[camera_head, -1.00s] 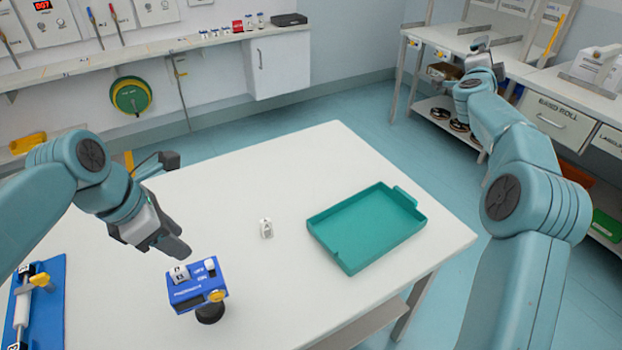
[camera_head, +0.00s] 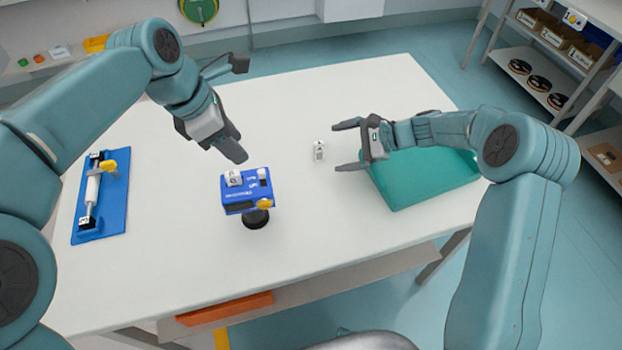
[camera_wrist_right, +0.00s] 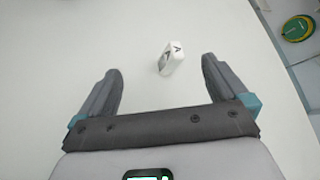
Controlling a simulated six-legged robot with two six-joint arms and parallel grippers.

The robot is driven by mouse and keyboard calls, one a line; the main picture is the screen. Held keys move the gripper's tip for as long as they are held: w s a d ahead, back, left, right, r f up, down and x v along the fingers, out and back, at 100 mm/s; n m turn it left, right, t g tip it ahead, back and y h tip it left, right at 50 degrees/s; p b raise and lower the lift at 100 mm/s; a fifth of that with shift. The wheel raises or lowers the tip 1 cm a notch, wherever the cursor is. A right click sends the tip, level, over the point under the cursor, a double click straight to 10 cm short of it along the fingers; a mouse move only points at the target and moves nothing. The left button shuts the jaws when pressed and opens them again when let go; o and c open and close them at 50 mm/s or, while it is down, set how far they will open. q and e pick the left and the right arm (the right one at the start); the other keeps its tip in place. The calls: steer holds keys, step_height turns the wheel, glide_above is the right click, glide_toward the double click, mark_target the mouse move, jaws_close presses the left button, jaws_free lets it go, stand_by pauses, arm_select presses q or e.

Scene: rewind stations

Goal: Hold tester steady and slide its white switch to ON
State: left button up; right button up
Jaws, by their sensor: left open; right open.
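The blue tester (camera_head: 236,196) sits on a dark round base on the white table. Its white switch (camera_head: 264,174) is on the top right, at the far end beside small lettering; its exact setting is too small to tell. A white labelled block (camera_head: 233,178) is on the tester's top left. My left gripper (camera_head: 235,152) is just behind and above the tester, not touching it; one finger hides the other. My right gripper (camera_head: 338,146) is open and empty right of the tester, fingers pointing left toward a small white labelled block (camera_head: 319,150), which also shows beyond the fingertips in the right wrist view (camera_wrist_right: 171,60).
A blue board (camera_head: 112,215) with a white cylinder and yellow knob lies at the left. An orange bar (camera_head: 225,308) shows below the table's front edge. The table between tester and tray is mostly clear.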

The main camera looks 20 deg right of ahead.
mark_target(255, 193)
steer(key=s+a+g+y, duration=0.1)
steer(key=s+a, duration=0.1)
steer(key=s+a+g+y, duration=0.1)
steer(key=a, duration=0.2)
steer(key=s+a+g+y, duration=0.1)
steer(key=s+a+y, duration=0.1)
steer(key=a, duration=0.1)
steer(key=shift+s, duration=0.35)
steer(key=s+a+y, duration=0.1)
steer(key=a, duration=0.4)
steer(key=s+a+r+g+y, duration=0.1)
steer(key=a, duration=0.4)
steer(key=s+a+r+m+y, duration=0.1)
steer(key=a, duration=0.4)
steer(key=shift+a+r+g+y, duration=0.2)
steer(key=shift+a+g+y, duration=0.15)
steer(key=shift+g+y, duration=0.05)
